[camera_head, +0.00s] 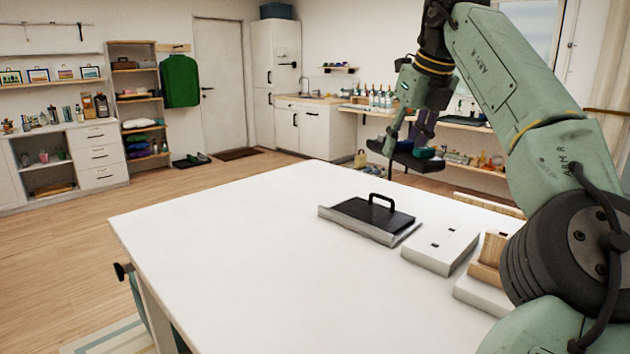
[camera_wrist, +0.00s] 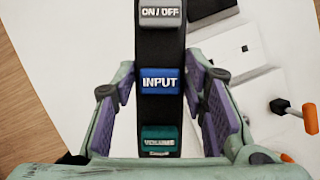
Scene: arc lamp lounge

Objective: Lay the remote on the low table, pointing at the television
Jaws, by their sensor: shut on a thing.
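The remote (camera_wrist: 159,50) is a long black bar with grey ON/OFF, blue INPUT and teal VOLUME buttons. My gripper (camera_wrist: 160,100) is shut on it, with purple pads on both sides; the remote's lower end is cut off by the gripper body. In the head view my gripper (camera_head: 408,138) holds the dark remote (camera_head: 420,160) in the air, above the far right side of the white table (camera_head: 230,240). Table and wood floor show below it in the wrist view. I see no television in either view.
On the table are a black plate with a handle (camera_head: 372,214), a white block with dark slots (camera_head: 440,250) and a wooden piece (camera_head: 490,258). An orange-handled thing (camera_wrist: 300,116) shows at right in the wrist view. The table's left and middle are bare.

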